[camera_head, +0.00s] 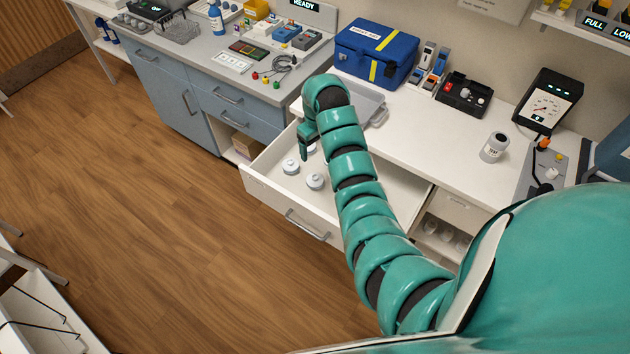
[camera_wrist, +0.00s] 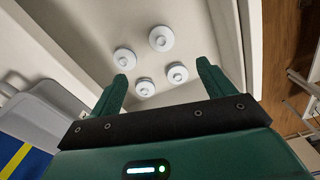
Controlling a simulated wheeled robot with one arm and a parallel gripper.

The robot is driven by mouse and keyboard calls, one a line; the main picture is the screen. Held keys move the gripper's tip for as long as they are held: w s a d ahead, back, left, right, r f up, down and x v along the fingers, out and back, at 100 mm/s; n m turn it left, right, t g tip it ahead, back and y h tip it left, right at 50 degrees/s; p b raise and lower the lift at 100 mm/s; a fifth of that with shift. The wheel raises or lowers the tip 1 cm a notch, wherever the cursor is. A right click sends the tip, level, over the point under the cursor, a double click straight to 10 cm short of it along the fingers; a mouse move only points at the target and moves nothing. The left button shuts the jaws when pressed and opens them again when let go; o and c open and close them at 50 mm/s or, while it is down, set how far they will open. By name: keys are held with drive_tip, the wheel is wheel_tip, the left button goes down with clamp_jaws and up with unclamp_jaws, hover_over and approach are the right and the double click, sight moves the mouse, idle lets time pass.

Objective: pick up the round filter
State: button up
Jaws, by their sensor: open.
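Several round white filters, each with a small raised centre, lie on the floor of the open white drawer (camera_head: 258,181). In the wrist view they form a loose cluster: one at the top (camera_wrist: 161,39), one at the left (camera_wrist: 124,59), one at the right (camera_wrist: 177,73) and one lowest (camera_wrist: 145,87). Two show clearly in the head view, one at the left (camera_head: 290,167) and one nearer the drawer front (camera_head: 315,182). My gripper (camera_wrist: 162,71) is open and empty, pointing into the drawer. The two lower filters appear between its fingers; its exact height is unclear.
A grey tray (camera_head: 369,102) and a blue first-aid case (camera_head: 375,53) stand on the white counter (camera_head: 437,123) behind. My arm hides part of the drawer's right side.

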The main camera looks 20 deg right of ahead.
drive_tip(key=b, duration=0.9)
hover_over(315, 177)
drive_tip(key=f, duration=1)
drive_tip(key=shift+s+d+f, duration=0.15)
drive_tip(key=shift+s+d, duration=0.05)
drive_tip(key=shift+d, duration=0.05)
drive_tip(key=shift+f, duration=0.8)
drive_tip(key=shift+w+a+f+p, duration=0.15)
drive_tip(key=shift+f+p, duration=0.25)
drive_tip(key=shift+f, duration=0.3)
drive_tip(key=shift+w+a+f+p, duration=0.1)
drive_tip(key=shift+f+p, duration=0.25)
drive_tip(key=shift+f, duration=1.55)
drive_tip(key=c, duration=1.1)
